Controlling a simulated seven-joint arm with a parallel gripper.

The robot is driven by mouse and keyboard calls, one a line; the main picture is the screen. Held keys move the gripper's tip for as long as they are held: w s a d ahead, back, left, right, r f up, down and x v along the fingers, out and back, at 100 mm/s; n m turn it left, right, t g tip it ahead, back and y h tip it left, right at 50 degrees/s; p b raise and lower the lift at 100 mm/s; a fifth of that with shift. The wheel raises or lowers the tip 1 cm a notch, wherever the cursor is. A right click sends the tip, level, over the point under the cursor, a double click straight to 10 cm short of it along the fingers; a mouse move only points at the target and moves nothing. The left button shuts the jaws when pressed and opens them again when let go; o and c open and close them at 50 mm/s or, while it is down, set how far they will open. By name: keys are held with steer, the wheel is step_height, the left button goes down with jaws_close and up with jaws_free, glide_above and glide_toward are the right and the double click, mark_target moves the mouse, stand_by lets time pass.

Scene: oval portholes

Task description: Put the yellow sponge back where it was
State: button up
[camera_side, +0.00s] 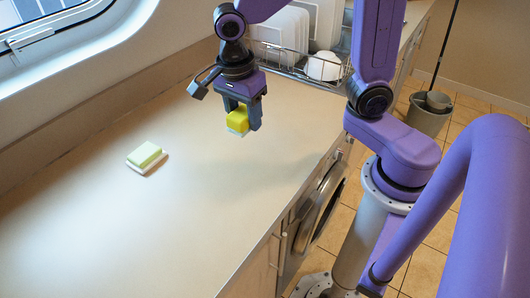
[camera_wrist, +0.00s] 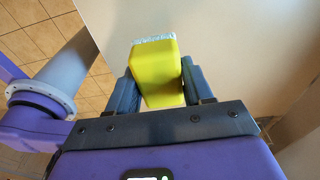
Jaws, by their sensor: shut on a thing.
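My gripper (camera_side: 240,115) is shut on the yellow sponge (camera_side: 237,121) and holds it above the countertop, toward the back of the counter in the side view. The sponge has a pale layer on its lower face. In the wrist view the yellow sponge (camera_wrist: 156,75) sits between the two dark fingers of my gripper (camera_wrist: 155,88), with its pale end pointing away from the palm. A light green sponge (camera_side: 145,154) with a white base lies on the counter to the left. No marked spot for the yellow sponge can be made out.
The countertop (camera_side: 190,225) is mostly bare. A dish rack (camera_side: 280,60) with white plates and a white bowl (camera_side: 323,66) stands behind my gripper. A window and wall bound the left. The counter's front edge drops to a tiled floor with a bucket (camera_side: 430,110).

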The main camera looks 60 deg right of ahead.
steer(key=s+d, duration=0.8)
steer(key=s, duration=0.7)
glide_above(267, 153)
step_height(267, 153, down, 10)
steer(key=shift+a+r, duration=0.15)
steer(key=shift+f, duration=1.7)
steer(key=shift+f, duration=0.1)
steer(key=o, duration=1)
